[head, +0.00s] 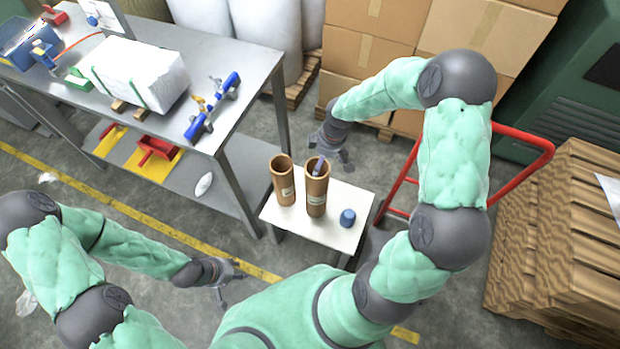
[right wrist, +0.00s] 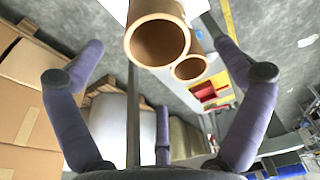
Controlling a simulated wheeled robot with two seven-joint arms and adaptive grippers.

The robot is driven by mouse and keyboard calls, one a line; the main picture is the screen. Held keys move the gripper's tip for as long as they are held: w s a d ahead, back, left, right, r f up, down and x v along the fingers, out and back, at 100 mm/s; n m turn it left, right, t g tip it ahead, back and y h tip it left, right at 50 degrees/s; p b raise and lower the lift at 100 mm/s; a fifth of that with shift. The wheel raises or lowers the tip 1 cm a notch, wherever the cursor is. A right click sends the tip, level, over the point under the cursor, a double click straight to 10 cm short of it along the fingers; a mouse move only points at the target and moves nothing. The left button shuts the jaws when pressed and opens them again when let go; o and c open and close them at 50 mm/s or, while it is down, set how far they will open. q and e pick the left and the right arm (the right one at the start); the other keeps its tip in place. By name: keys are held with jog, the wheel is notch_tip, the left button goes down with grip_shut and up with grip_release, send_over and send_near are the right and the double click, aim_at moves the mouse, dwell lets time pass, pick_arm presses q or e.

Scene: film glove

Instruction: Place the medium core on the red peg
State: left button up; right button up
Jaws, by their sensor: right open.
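Two brown cardboard cores stand upright on a small white table: a shorter one (head: 284,182) on the left and a taller one (head: 316,190) on the right. Both carry a pale label. I cannot tell which is the medium core. No red peg is recognisable. My right gripper (head: 330,152) is open at the top of the taller core, one purple finger overlapping its mouth. In the right wrist view, the nearer core (right wrist: 158,42) lies between the spread fingers; contact is unclear. The other core (right wrist: 188,68) shows behind it. My left gripper (head: 220,284) is open and empty above the floor.
A blue cylinder (head: 347,217) stands on the white table (head: 318,230) right of the cores. A grey workbench (head: 240,65) with a white block (head: 132,75) and blue tool (head: 212,107) is left. A red hand truck (head: 520,170), boxes and pallets crowd the right and back.

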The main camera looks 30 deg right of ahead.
jog(key=s+a+f+m+g+y, duration=0.1)
jog(key=s+a+f+m+y, duration=0.1)
jog(key=s+a+f+m, duration=0.8)
jog(key=s+a+f, duration=0.5)
jog(key=a, duration=0.3)
jog(key=shift+s+a+f+y, duration=0.3)
jog(key=shift+s+a, duration=0.05)
jog(key=shift+a, duration=0.05)
